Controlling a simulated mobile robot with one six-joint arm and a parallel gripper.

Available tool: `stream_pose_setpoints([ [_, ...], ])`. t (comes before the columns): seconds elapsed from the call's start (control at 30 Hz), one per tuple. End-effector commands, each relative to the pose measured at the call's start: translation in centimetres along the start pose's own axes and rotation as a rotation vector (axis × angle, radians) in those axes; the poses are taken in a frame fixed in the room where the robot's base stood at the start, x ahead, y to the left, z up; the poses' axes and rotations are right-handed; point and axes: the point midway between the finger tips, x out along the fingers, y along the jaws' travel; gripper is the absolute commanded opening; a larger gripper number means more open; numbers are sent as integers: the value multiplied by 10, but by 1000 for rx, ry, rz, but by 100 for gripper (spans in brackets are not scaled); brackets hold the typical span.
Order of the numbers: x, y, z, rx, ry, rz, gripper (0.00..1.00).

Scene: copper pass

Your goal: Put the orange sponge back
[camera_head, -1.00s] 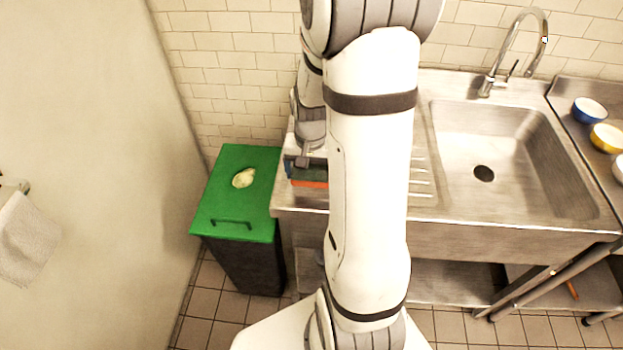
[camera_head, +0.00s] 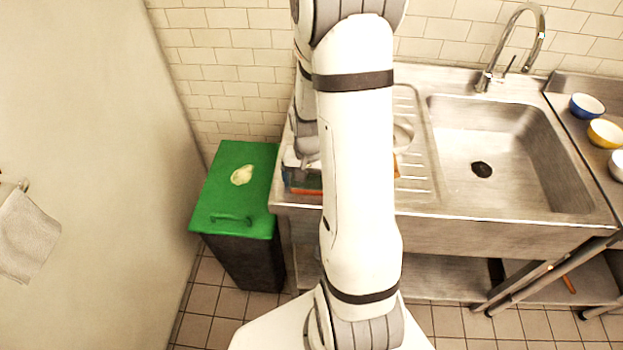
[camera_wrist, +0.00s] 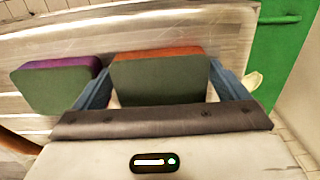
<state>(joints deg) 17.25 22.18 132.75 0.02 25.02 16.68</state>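The orange sponge (camera_wrist: 160,80), with a dark green scouring face, sits between the two blue fingers of my gripper (camera_wrist: 161,72) in the wrist view. The fingers are shut on its two short sides. In the head view the orange sponge (camera_head: 307,191) shows as a thin strip at the front left of the steel counter (camera_head: 296,205), below my gripper (camera_head: 305,180), partly hidden by my arm. I cannot tell whether it touches the counter. A purple sponge (camera_wrist: 55,85) with a similar green face lies beside it to the left in the wrist view.
A black bin with a green lid (camera_head: 245,175) stands left of the counter, a pale scrap (camera_head: 242,175) on it. The sink basin (camera_head: 500,150) is to the right, with bowls (camera_head: 587,107) beyond it. My arm hides part of the ribbed drainboard (camera_head: 415,170).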

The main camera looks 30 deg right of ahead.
Motion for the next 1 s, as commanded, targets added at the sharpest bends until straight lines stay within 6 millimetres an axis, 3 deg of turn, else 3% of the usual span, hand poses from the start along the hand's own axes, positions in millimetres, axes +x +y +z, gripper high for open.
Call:
stream_pose_setpoints([
  [0.33,-12,0,-1,1,3,-1,94],
  [0.8,-103,0,-1,2,4,-1,94],
  [1.0,-122,0,1,-2,3,-1,94],
])
